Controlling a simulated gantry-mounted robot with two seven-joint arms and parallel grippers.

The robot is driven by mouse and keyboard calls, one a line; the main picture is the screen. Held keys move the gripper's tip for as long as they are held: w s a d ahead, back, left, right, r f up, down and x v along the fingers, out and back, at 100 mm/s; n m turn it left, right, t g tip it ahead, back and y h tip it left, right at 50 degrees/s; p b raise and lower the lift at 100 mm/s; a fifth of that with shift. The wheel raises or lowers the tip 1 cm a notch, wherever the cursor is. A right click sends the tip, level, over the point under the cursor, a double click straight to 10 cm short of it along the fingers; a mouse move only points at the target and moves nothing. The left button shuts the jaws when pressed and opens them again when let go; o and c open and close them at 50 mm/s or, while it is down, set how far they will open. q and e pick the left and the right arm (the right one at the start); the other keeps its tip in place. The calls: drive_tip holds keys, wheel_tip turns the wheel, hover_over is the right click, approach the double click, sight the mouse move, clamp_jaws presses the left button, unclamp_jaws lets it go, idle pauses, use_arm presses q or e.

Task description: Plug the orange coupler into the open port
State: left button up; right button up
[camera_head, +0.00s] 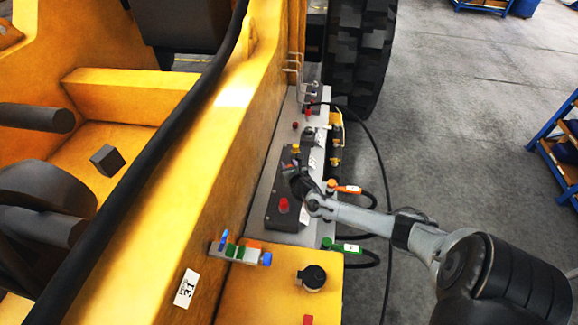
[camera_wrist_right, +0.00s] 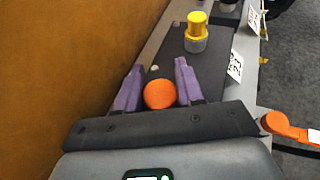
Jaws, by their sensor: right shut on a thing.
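My right gripper (camera_head: 292,170) reaches in from the right over a dark valve block (camera_head: 272,212) on a grey panel. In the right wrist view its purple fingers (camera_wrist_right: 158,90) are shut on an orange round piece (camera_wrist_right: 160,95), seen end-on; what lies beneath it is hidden. An orange coupler end with a tag (camera_head: 347,189) and black hose sits at the panel's right edge, beside the gripper; its orange part also shows in the right wrist view (camera_wrist_right: 290,129). I cannot tell which port is open. My left gripper is out of view.
A yellow cap (camera_head: 295,148) and a red cap (camera_head: 283,204) stand near the gripper. A green-tagged hose end (camera_head: 346,248) and a black knob (camera_head: 312,277) are in front. A tall yellow wall (camera_head: 215,165) borders the panel on the left. Black hoses hang at the right.

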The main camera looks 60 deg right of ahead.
drive_tip(key=shift+f+b, duration=0.4)
drive_tip(key=shift+f, duration=0.25)
drive_tip(key=o, duration=1.2)
drive_tip(key=shift+c, duration=0.2)
drive_tip(key=shift+s+r, duration=0.1)
drive_tip(key=shift+s+a+r, duration=0.1)
drive_tip(key=shift+s+a, duration=0.05)
drive_tip(key=shift+a, duration=0.05)
drive_tip(key=p+v, duration=0.1)
drive_tip(key=v, duration=0.9)
drive_tip(key=shift+r, duration=0.1)
